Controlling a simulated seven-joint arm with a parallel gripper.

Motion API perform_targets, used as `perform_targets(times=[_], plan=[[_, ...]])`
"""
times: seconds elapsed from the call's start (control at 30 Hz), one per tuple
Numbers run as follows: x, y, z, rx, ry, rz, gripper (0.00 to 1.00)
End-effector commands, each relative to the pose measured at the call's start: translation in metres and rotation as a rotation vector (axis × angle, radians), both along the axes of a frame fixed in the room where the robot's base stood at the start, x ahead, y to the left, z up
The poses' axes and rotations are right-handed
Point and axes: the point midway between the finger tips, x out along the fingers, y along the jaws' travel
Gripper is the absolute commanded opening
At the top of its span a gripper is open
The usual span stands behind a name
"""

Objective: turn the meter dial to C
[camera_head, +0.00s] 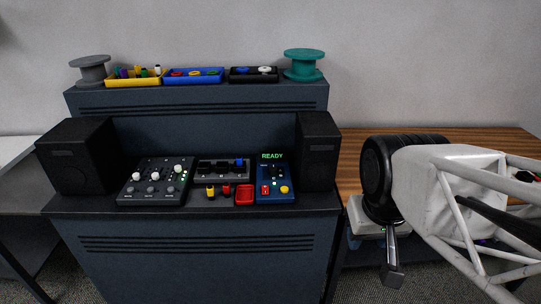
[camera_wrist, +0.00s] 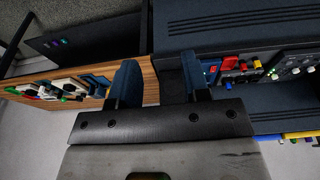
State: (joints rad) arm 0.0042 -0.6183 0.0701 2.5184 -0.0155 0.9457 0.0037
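The meter (camera_head: 275,185) is a blue box with a green lit READY display (camera_head: 272,156), at the right end of the console's row of devices. Its dial (camera_head: 272,171) is a dark knob below the display; its letters and pointer setting are too small to read. Below the dial are a red switch (camera_head: 265,190) and a yellow button (camera_head: 284,189). My gripper (camera_head: 393,274) hangs right of the console, well apart from the meter. In the wrist view my gripper (camera_wrist: 160,80) has its two fingers spread with nothing between them. The meter shows only partly there, beside the right finger.
A black speaker (camera_head: 318,150) stands right beside the meter, between it and my arm. Bins and spools (camera_head: 304,63) line the upper shelf. A wooden bench (camera_head: 465,144) is at right.

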Motion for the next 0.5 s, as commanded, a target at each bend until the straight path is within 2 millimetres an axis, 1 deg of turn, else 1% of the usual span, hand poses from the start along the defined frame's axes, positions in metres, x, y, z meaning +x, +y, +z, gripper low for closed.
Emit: perform_targets(times=[0.03, 0.1, 0.27, 0.5], plan=[[0.005, 0.0, 0.002, -0.004, 0.005, 0.01, 0.51], [0.013, 0.001, 0.004, -0.012, 0.013, 0.031, 0.61], [0.039, 0.003, 0.012, -0.037, 0.036, 0.095, 0.61], [0.088, 0.009, 0.021, -0.081, 0.082, 0.213, 0.61]])
